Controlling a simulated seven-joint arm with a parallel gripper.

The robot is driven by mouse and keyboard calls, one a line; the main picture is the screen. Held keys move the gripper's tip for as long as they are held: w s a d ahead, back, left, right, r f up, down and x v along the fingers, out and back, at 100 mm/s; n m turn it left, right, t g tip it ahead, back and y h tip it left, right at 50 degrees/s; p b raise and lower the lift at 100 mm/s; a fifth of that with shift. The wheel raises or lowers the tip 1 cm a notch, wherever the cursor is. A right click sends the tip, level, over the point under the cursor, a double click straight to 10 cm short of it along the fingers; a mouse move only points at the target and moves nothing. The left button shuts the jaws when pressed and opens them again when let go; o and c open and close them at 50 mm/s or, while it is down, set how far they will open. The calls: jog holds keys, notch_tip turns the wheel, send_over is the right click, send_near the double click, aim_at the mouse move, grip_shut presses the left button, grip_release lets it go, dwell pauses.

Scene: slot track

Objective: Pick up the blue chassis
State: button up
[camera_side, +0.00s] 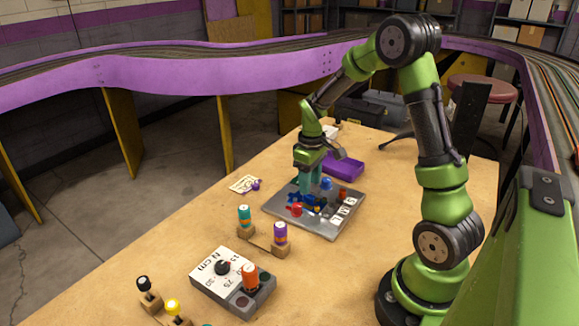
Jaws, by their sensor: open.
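The blue chassis (309,200) is a small dark-blue piece lying on a grey tray (293,220) in the middle of the table. My gripper (311,187) points down over the tray, right above and around the back part of the blue chassis. Its jaws are open. The fingers hide part of the chassis, and I cannot tell whether they touch it.
Small red, blue and orange parts and white label cards (345,209) share the tray. A purple box (343,166) stands behind it. In front are a wooden holder (262,241) with teal and purple tools and a grey dial device (233,282).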

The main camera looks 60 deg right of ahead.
aim_at(306, 197)
notch_tip(306, 197, down, 4)
jog(key=shift+f, duration=0.15)
grip_shut()
